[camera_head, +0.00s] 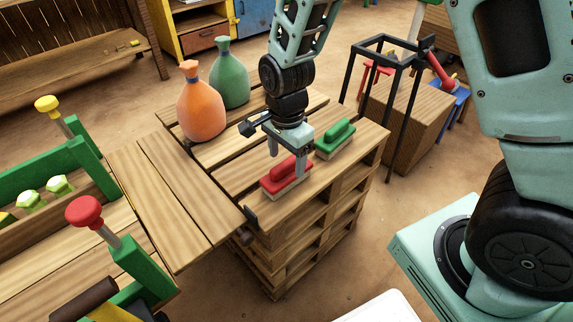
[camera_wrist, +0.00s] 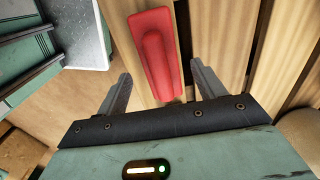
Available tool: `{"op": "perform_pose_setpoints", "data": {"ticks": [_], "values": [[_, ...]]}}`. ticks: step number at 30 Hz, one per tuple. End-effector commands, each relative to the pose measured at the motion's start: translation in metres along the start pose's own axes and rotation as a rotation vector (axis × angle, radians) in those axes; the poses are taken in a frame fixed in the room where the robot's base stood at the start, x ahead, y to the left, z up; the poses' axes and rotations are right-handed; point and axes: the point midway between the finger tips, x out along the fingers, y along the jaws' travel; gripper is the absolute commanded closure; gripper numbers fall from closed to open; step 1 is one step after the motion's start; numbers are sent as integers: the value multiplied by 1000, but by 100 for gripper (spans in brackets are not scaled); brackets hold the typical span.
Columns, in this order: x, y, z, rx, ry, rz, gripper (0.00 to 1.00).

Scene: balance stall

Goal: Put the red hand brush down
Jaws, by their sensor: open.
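The red hand brush (camera_head: 284,175) rests on the top slats of the wooden pallet stack (camera_head: 229,180), near its front edge. It also shows in the wrist view (camera_wrist: 156,50), lying lengthwise ahead of the fingers. My gripper (camera_head: 287,168) is directly over the brush, with its fingers down on either side of it. In the wrist view the two fingers (camera_wrist: 160,88) are spread apart, with the brush's near end between them and gaps on both sides. The gripper is open.
A green hand brush (camera_head: 335,138) lies just behind the red one. A plank platform (camera_head: 165,195) adjoins at left. A black frame (camera_head: 398,110) stands at right.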

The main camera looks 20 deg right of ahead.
Motion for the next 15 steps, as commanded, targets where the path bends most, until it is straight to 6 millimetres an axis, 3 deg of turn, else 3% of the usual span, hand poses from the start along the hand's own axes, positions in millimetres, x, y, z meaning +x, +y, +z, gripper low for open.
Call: {"op": "perform_pose_setpoints", "data": {"ticks": [1,6,15], "values": [[-16,-1,0,-1,0,-4,31],[-46,0,0,-1,0,-2,31],[-72,5,8,-67,-11,-2,31]]}}
